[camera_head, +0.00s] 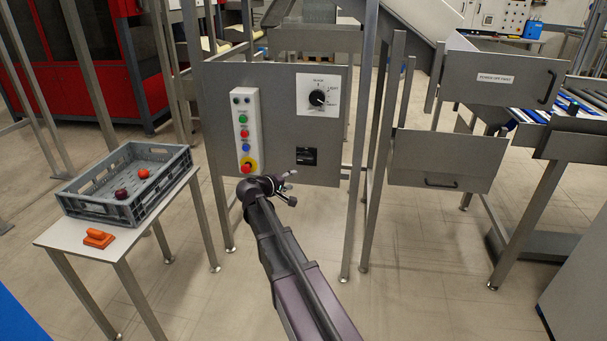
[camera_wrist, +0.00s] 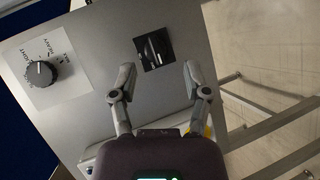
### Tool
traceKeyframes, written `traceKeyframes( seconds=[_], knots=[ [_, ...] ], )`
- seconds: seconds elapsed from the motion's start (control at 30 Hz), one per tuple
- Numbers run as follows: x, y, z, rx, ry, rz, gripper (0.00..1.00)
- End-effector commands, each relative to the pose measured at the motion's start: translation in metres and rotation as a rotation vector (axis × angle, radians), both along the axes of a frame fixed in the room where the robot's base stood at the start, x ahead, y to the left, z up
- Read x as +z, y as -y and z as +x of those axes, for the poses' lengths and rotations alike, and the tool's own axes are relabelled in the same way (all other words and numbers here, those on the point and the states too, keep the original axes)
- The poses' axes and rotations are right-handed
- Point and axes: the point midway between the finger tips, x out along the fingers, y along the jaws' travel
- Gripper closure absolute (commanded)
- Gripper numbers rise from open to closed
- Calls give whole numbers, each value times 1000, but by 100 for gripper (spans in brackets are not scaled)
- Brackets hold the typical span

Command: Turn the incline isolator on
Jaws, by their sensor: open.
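On the grey control panel (camera_head: 267,82), a small black square switch plate (camera_head: 306,156) sits low on the right, below the dial. I take it to be the incline isolator; its label is too small to read. In the wrist view, the switch plate (camera_wrist: 154,48) shows a pale lever or slot at its middle, tilted in the picture. My gripper (camera_head: 292,187) is in front of the panel, just below and left of the switch. In the wrist view my gripper (camera_wrist: 159,76) is open and empty, its fingers pointing toward the switch on either side, apart from it.
A black rotary dial (camera_head: 317,98) on a white plate is above the switch. A button box (camera_head: 246,130) with several coloured buttons is to the left. A grey crate (camera_head: 87,207) stands on a side table. Metal posts (camera_head: 360,140) rise right of the panel.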

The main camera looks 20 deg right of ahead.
Motion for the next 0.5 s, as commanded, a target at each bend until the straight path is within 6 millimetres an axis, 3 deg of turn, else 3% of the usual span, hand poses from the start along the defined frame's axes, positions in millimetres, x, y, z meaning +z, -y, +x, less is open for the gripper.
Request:
traceKeyframes(
  seconds=[0.03,0.1,0.5],
  knots=[
    [-14,1,11,12,4,-35,39],
    [-19,1,23,32,10,-88,39],
    [-33,-2,69,117,21,-316,39]
  ],
)
